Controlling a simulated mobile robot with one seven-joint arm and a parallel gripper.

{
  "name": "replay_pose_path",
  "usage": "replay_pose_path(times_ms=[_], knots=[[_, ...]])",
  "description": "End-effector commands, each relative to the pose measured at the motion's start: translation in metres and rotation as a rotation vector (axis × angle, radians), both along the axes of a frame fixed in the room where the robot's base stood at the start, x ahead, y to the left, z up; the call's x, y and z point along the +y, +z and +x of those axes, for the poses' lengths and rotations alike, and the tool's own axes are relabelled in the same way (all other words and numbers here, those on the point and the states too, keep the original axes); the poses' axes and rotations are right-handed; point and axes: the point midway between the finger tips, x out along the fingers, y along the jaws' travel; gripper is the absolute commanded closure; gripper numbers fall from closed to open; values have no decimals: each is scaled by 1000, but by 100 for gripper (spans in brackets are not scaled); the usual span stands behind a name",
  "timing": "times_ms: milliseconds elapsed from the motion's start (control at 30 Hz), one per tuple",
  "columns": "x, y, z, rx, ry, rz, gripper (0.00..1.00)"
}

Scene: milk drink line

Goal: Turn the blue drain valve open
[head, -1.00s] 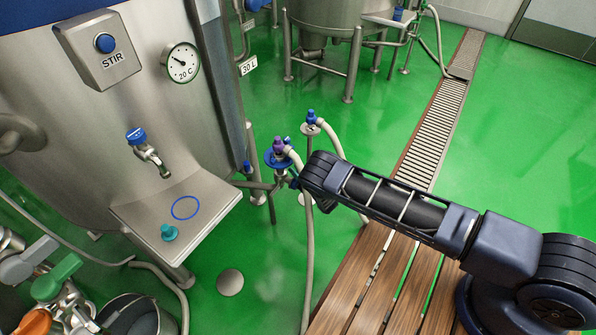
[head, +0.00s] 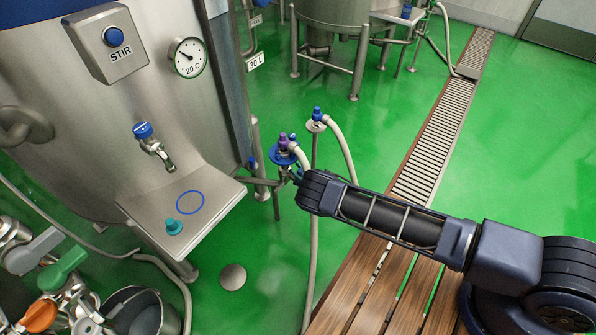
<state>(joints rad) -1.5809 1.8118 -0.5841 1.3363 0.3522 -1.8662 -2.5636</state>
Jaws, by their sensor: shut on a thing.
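The blue drain valve's handle shows as a small blue piece (head: 297,173) on the pipework beside the large steel tank, just below a blue disc. My gripper (head: 298,181) is at this blue piece, at the far end of my arm, and is shut on it. The fingers are mostly hidden behind my dark wrist, so the exact grip and the handle's angle cannot be made out.
A blue disc with a purple cap (head: 284,154) and a hose stand (head: 316,124) with a pale hose are close by. A steel shelf (head: 150,207) juts from the tank at left. A slatted wooden platform (head: 365,280) lies below my arm.

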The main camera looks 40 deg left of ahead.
Motion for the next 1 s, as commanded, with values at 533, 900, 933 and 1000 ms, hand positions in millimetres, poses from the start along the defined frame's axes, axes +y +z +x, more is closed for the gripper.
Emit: replay_pose_path(times_ms=[533,900,933,1000], knots=[[-1,-1,-1,1,1,-2,44],[-26,-12,-1,0,0,-4,44],[-30,-14,-1,0,0,-4,44],[-40,-18,-1,1,0,-3,44]])
